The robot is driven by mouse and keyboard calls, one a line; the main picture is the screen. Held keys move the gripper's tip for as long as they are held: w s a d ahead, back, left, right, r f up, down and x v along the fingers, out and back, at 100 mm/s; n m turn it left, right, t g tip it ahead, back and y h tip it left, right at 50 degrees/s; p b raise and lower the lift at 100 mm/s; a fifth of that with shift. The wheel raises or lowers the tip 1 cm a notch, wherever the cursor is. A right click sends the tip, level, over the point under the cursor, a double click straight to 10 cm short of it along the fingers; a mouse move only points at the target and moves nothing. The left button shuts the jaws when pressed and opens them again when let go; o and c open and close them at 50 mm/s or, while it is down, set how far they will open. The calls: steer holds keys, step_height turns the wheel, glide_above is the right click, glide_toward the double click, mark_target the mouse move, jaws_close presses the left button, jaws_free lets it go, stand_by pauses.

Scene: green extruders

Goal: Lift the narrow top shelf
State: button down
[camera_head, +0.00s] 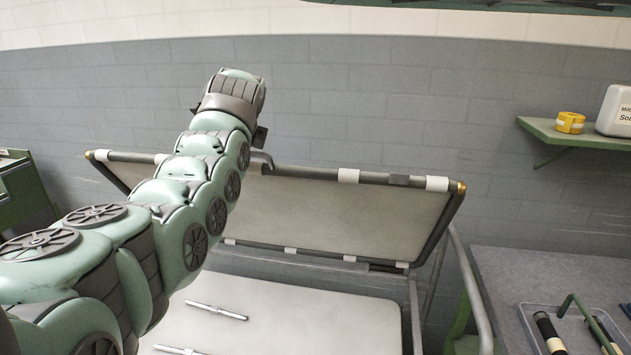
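The narrow top shelf (340,215) is a pale panel in a dark tubular frame with white bands and brass-coloured end caps. It is tilted, with its long rail (318,174) high and its other long edge low, above a white lower surface. My arm reaches across from the left. My gripper (262,160) is at the upper rail, left of its middle. A grey finger shows beside the rail; the rest is hidden behind my wrist. I cannot tell whether it grips or only touches the rail.
The white lower surface (330,320) has slim metal handles (216,311). Right are a grey worktop (560,270), a tool tray (540,310) and a green wall shelf (560,133) with yellow tape (570,122) and a white container (614,110). A green cabinet (25,195) stands left.

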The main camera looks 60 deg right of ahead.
steer(key=shift+f, duration=0.1)
stand_by(0.3)
steer(key=c, duration=1)
jaws_free()
steer(key=shift+s+r, duration=0.1)
steer(key=shift+r, duration=0.1)
steer(key=v, duration=1.1)
steer(key=shift+s+r, duration=0.2)
steer(key=shift+r, duration=0.1)
